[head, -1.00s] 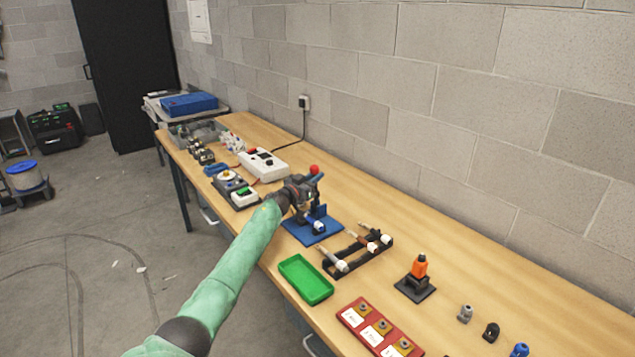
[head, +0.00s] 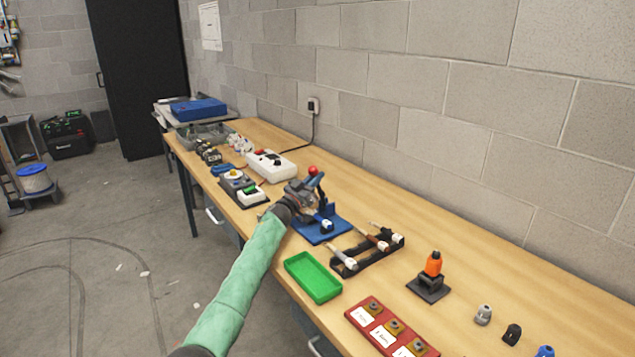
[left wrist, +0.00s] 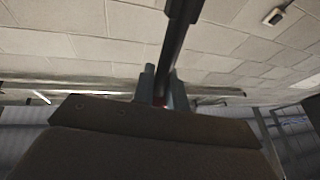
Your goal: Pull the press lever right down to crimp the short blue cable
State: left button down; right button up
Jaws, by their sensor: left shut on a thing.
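The crimp press stands on a blue base plate (head: 307,234) on the bench in the head view. Its lever ends in a red knob (head: 313,169), which is still high above the base. My left gripper (head: 315,181) is shut on the lever just at the knob. In the left wrist view a dark bar (left wrist: 178,45) rises from between the fingers, with a bit of red at its foot. A white piece (head: 327,226) sits low at the press; the blue cable itself I cannot make out. My right gripper is out of view.
A black rack (head: 396,243) with white-ended cables and a green tray (head: 314,278) lie close to the press. A red tray (head: 371,303) and an orange-topped stand (head: 432,265) are nearer. A white box (head: 272,166) stands beyond. The block wall borders the bench.

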pick_arm(q)
jog(key=shift+s+a+f+b, duration=0.1)
jog(key=shift+a+f+b, duration=0.1)
jog(key=shift+f+b, duration=0.1)
jog(key=shift+s+a+f+t+b, duration=0.25)
jog(key=shift+s+a+t+b, duration=0.25)
jog(key=shift+a+b, duration=0.15)
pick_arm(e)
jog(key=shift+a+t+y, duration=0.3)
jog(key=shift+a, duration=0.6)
pick_arm(q)
jog(key=shift+s+a+f, duration=0.1)
jog(key=shift+a+f, duration=0.05)
jog(key=shift+a, duration=0.1)
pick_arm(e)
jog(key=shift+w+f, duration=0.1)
